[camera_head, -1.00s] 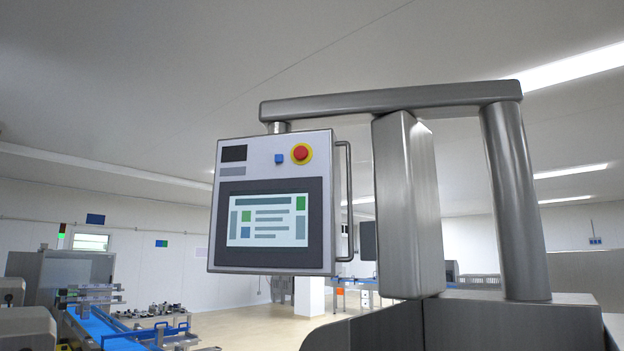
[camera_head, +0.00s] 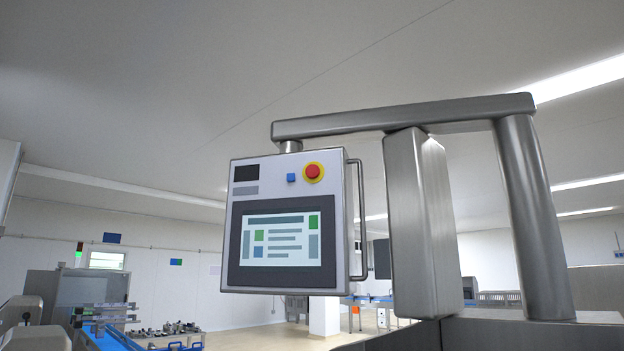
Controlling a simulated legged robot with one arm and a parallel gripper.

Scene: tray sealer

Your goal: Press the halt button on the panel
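The control panel (camera_head: 236,222) is a light grey box hanging from a metal arm, facing me near the middle of the view. A red round button on a yellow ring, the halt button (camera_head: 313,172), sits at its upper right. A lit screen (camera_head: 279,240) fills the lower part of the panel. My gripper is not in view, and nothing touches the panel's front.
A metal support arm (camera_head: 400,115) and a thick post (camera_head: 530,220) stand right of the panel. A tube handle (camera_head: 361,220) runs along the panel's right side. A blue conveyor (camera_head: 112,338) is low at the left. The space left of the panel is open.

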